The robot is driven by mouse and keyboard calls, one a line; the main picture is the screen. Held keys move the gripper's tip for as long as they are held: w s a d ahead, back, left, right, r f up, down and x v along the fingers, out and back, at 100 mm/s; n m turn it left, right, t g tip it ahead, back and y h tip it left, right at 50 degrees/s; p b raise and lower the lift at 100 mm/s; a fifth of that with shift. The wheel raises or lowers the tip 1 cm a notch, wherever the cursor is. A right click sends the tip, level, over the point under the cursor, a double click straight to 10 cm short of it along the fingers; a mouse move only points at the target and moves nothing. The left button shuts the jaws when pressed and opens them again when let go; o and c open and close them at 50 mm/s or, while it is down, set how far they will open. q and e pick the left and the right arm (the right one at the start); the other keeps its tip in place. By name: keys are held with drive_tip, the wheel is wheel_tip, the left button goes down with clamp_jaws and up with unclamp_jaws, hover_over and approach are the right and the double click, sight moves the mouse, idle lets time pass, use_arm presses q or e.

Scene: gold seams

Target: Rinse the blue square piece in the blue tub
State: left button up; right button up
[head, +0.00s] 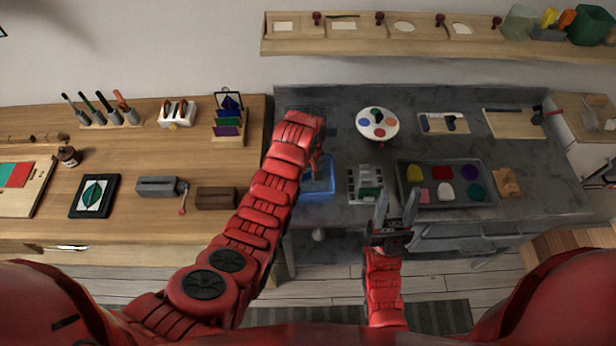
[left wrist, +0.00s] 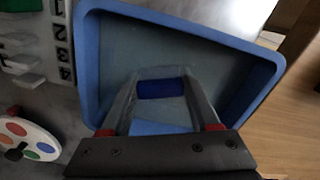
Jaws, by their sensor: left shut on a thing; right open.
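The blue tub (head: 319,193) stands on the grey counter in the head view, just right of the wooden bench. Its blue rim also shows in the left wrist view (left wrist: 85,45), with greyish water or floor inside. My left gripper (left wrist: 163,88) reaches down into the tub and is shut on the blue square piece (left wrist: 163,88), a small dark blue block between the fingertips. In the head view the left arm and hand hide much of the tub, and the piece is not visible there. My right gripper (head: 396,208) is open and empty, at the counter's front edge.
A grey rack (head: 356,184) stands right of the tub, and a dark tray (head: 484,172) of coloured pieces lies further right. A round palette (head: 377,124) stands behind. The wooden bench (head: 140,140) on the left holds tools and blocks.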

sight(308, 176)
use_arm(q)
drive_tip(key=shift+r+p, duration=0.55)
drive_tip(key=shift+r, duration=1.05)
drive_tip(key=shift+r+p, duration=0.65)
drive_tip(key=shift+r, duration=1.9)
drive_tip(key=shift+r+p, duration=1.15)
drive_tip(key=shift+r, duration=0.35)
drive_tip(key=shift+f, duration=0.1)
